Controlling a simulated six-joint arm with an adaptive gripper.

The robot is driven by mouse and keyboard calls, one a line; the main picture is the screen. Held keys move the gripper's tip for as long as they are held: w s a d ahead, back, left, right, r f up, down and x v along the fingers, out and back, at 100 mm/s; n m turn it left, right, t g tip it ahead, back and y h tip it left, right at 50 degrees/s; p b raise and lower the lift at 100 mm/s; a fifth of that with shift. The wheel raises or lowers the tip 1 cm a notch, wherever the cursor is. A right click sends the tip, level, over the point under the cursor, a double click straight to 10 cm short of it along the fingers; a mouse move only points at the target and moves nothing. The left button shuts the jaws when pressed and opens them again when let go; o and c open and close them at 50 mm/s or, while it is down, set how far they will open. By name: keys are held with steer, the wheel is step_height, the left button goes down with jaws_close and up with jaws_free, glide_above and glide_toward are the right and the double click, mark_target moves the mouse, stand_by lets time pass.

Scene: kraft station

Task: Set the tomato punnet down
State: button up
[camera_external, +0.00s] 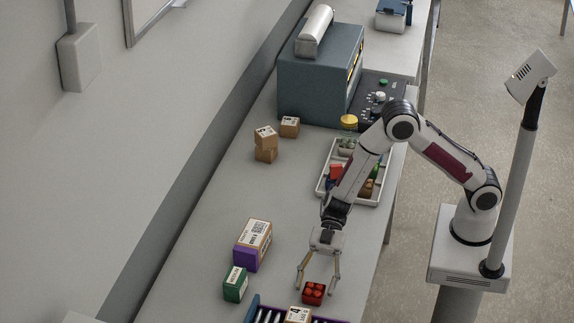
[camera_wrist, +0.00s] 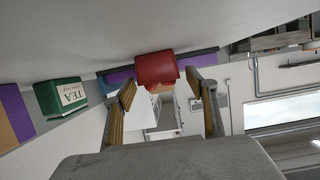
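The tomato punnet (camera_external: 313,293) is a small red tray with round red tomatoes. It stands upright on the grey table (camera_external: 215,190), close to the front of the picture. In the wrist view, the red punnet (camera_wrist: 156,68) is centred just beyond the fingertips, against the table surface. My gripper (camera_external: 316,290) points down over it with its two fingers spread, one on each side. In the wrist view, my gripper (camera_wrist: 160,80) shows gaps between both fingertips and the punnet. It looks open and holds nothing.
A green tea box (camera_external: 235,284) and a purple-and-brown box (camera_external: 252,245) stand left of the punnet. A white tray (camera_external: 322,184) of produce, cardboard boxes (camera_external: 266,145) and a blue machine (camera_external: 305,90) are farther back.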

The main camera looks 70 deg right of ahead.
steer(key=shift+r, duration=0.1)
stand_by(0.3)
steer(key=shift+d+r, duration=0.2)
steer(key=shift+d, duration=0.25)
steer(key=shift+v, duration=5.6)
steer(key=shift+w, duration=0.1)
